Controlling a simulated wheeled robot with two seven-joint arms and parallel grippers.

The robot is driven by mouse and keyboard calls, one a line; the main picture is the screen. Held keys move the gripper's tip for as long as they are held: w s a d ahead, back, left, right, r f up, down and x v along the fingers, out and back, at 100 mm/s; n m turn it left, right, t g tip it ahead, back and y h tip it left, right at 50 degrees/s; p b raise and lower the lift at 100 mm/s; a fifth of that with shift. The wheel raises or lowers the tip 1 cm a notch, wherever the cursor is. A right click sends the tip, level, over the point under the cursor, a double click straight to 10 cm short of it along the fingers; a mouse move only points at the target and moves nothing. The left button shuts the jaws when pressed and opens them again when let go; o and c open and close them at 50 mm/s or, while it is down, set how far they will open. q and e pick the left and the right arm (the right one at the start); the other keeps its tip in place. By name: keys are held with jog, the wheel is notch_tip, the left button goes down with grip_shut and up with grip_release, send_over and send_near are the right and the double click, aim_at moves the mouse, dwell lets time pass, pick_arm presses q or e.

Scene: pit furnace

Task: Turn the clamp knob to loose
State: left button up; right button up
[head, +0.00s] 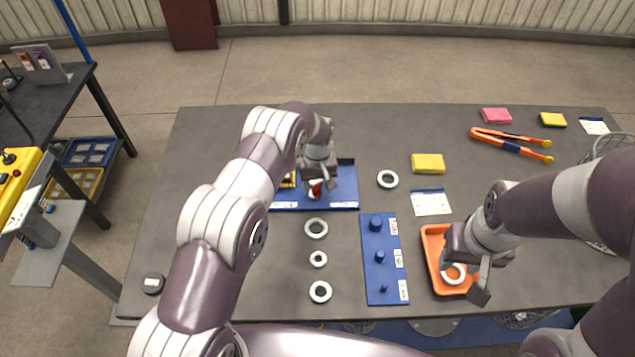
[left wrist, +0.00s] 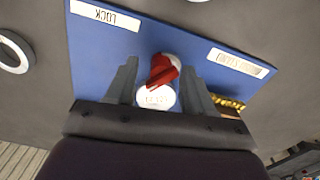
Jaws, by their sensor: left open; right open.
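The clamp knob (left wrist: 164,68) is a red handle on a white round base (left wrist: 156,96), mounted on a blue plate (left wrist: 205,30). In the head view the knob (head: 316,189) is partly hidden under my left gripper (head: 315,184). In the left wrist view my left gripper (left wrist: 160,70) is open, with one finger on each side of the knob; I cannot tell whether either finger touches it. A "LOCK" label (left wrist: 105,15) is at the plate's upper left, and another label, hard to read, is at its right. My right gripper (head: 464,278) is open over an orange tray (head: 434,240).
White rings (head: 316,228) lie in front of the plate, and one (head: 388,179) lies to its right. The table's left part is mostly clear.

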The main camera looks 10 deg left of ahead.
pick_arm(q)
jog(key=shift+a+f, duration=0.2)
jog(key=shift+f, duration=0.1)
jog(key=shift+d, duration=0.1)
jog(key=c, duration=0.9)
jog(key=shift+r, duration=0.1)
grip_shut()
